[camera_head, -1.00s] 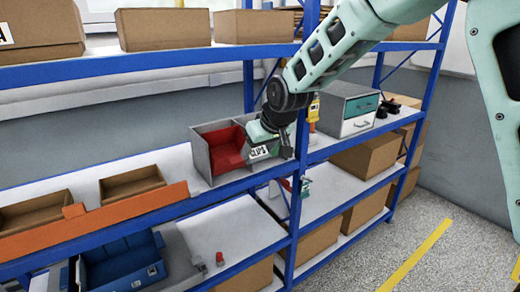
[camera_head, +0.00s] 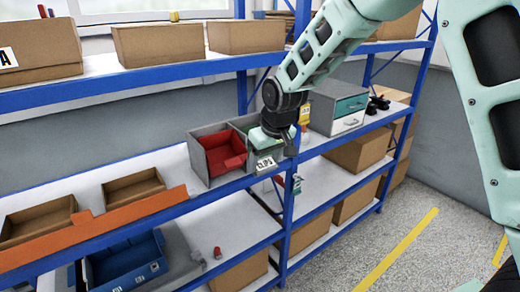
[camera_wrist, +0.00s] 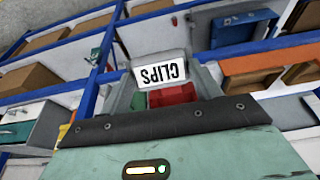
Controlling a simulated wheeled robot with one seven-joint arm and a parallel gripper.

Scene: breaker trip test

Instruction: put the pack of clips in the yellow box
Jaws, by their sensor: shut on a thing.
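My gripper (camera_head: 270,150) is shut on the pack of clips (camera_head: 265,165), at the front of the middle shelf. The pack has a white label reading CLIPS; it shows upside down in the wrist view (camera_wrist: 162,73). Just left of it stands a grey divided holder with a red bin (camera_head: 222,153). Something yellow (camera_head: 305,115) shows just right of my wrist in the head view, mostly hidden; I cannot tell whether it is the yellow box. My fingertips are largely hidden by the wrist and pack.
A grey drawer cabinet (camera_head: 338,108) stands to the right on the same shelf. A blue upright (camera_head: 289,205) rises close to my gripper. Cardboard trays (camera_head: 133,188) and an orange strip (camera_head: 110,222) are left. A blue bin (camera_head: 125,262) sits lower.

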